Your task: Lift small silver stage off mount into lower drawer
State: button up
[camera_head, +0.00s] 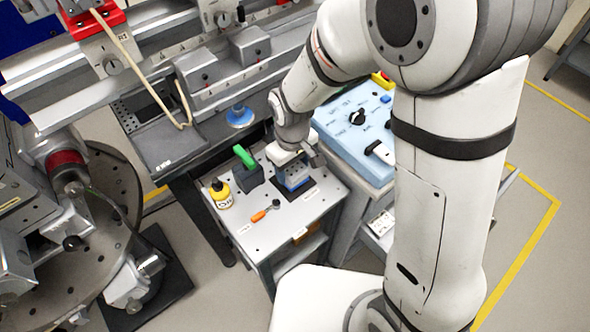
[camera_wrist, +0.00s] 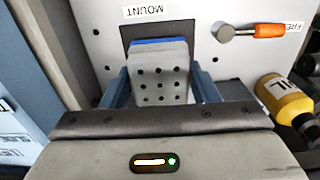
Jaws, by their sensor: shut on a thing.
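The small silver stage (camera_wrist: 159,80) is a grey block with a grid of dark holes. In the wrist view it sits between the two blue-grey fingers of my gripper (camera_wrist: 160,73), which is shut on its sides. A blue part (camera_wrist: 150,42) shows at the stage's far edge. The dark square mount pad (camera_wrist: 193,32), beside the label MOUNT, lies behind the stage. In the head view my gripper (camera_head: 293,165) is over the dark pad (camera_head: 302,194) on the cart top; I cannot tell whether the stage still touches it. The cart front is seen steeply, and I cannot make out the lower drawer clearly.
The cart top (camera_head: 255,232) also holds a yellow bottle (camera_head: 221,196), a dark block with a green handle (camera_head: 247,172) and an orange-handled tool (camera_head: 265,211). A light blue control box (camera_head: 355,130) stands close on the right. A metal rail assembly (camera_head: 225,75) lies behind.

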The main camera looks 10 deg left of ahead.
jog(key=c, duration=0.4)
jog(key=shift+c, duration=0.3)
jog(key=shift+r, duration=0.1)
